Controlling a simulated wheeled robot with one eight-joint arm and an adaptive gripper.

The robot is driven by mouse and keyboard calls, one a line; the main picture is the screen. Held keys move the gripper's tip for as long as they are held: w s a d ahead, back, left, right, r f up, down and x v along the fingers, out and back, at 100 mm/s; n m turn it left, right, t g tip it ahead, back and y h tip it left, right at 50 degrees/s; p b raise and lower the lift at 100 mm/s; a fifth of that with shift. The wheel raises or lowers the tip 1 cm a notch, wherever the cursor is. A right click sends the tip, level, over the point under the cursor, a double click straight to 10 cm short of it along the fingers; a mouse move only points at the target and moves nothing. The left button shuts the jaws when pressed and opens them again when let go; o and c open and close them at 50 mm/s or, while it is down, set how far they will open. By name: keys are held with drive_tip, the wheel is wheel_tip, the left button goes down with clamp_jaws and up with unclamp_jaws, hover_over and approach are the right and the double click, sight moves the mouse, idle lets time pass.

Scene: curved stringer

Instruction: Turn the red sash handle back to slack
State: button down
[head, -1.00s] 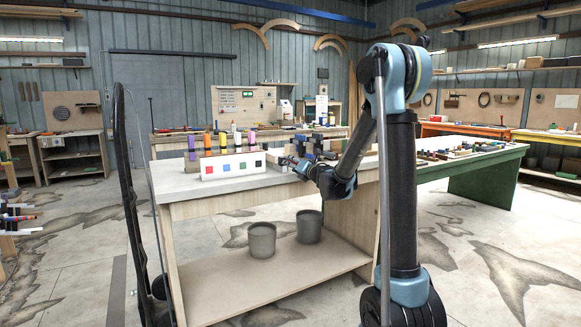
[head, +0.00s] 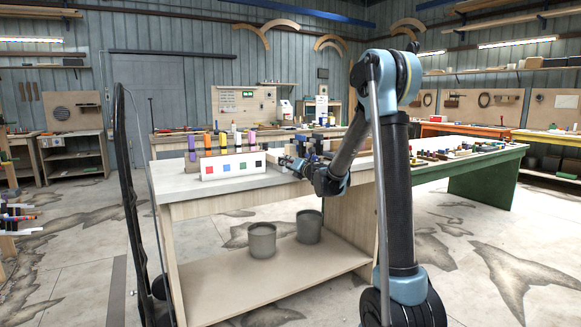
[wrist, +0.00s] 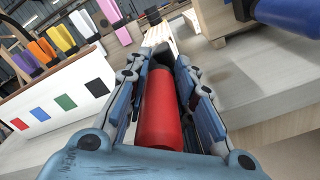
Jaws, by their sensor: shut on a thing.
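The red sash handle (wrist: 160,110) shows in the wrist view as a red cylinder lying lengthwise between the two fingers of my gripper (wrist: 163,75). The fingers are shut on it, one along each side. Its far end is dark and partly hidden by the fingers. In the head view my gripper (head: 300,166) is at the front edge of the pale workbench (head: 190,185), right of the white block with coloured squares. The red handle cannot be made out there.
The white block (head: 232,166) with coloured squares stands left of my gripper, with coloured upright handles behind it. A blue cylinder (wrist: 260,8) on a wooden block is at the upper right of the wrist view. Two grey buckets (head: 262,240) stand on the lower shelf.

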drive_tip(key=shift+d, duration=0.15)
drive_tip(key=shift+w+m, duration=0.1)
drive_tip(key=shift+m, duration=0.9)
drive_tip(key=shift+d, duration=0.1)
drive_tip(key=c, duration=1.3)
unclamp_jaws()
drive_tip(key=shift+c, duration=0.2)
drive_tip(key=v, duration=1.2)
drive_tip(key=shift+f, duration=0.15)
